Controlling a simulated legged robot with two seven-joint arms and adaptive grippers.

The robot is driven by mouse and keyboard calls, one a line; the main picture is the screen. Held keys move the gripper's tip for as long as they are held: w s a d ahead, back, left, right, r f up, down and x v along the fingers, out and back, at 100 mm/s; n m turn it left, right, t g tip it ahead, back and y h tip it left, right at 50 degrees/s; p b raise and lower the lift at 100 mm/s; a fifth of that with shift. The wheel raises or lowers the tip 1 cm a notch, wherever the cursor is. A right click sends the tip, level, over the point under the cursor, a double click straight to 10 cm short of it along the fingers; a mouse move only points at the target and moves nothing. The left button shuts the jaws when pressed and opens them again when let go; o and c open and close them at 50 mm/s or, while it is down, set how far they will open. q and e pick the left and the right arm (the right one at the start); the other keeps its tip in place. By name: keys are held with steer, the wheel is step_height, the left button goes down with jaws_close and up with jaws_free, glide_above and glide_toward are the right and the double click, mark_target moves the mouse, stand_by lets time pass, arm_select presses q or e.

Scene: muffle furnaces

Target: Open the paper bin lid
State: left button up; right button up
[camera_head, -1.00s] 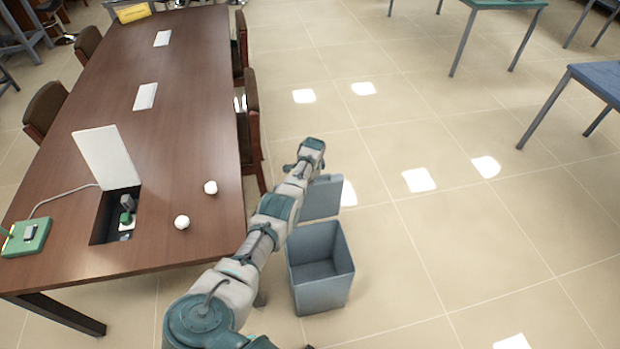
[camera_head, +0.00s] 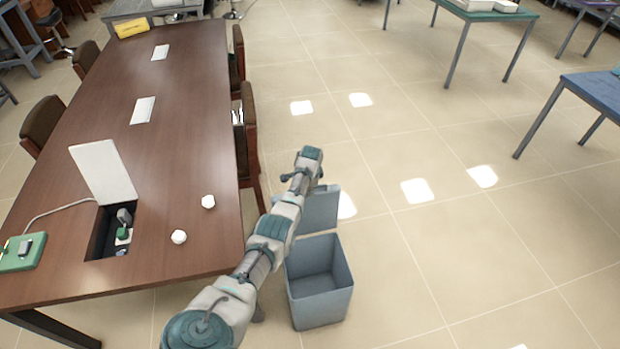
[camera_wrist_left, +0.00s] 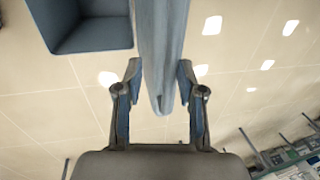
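The paper bin (camera_head: 320,293) is an open-topped, blue-grey square box on the floor, right of the table's near end. Its lid (camera_head: 321,207) stands up at the bin's far side, and the bin's inside shows empty. My left arm reaches past the bin's left side to the lid. In the left wrist view, my left gripper (camera_wrist_left: 160,85) has its fingers apart, one on each side of the lid (camera_wrist_left: 162,45), seen edge-on. Whether the fingertips touch it, I cannot tell. The bin also shows there (camera_wrist_left: 90,37). The head view hides the fingertips. My right gripper is out of view.
A long brown table (camera_head: 180,120) with chairs stands on the left, close to my arm. Two small white objects (camera_head: 208,201) lie near its right edge. A blue-topped table (camera_head: 595,90) is at the far right. The tiled floor right of the bin is clear.

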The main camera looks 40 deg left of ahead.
arm_select(q)
steer(key=v, duration=0.9)
steer(key=shift+d+r, duration=0.2)
steer(key=shift+r, duration=0.1)
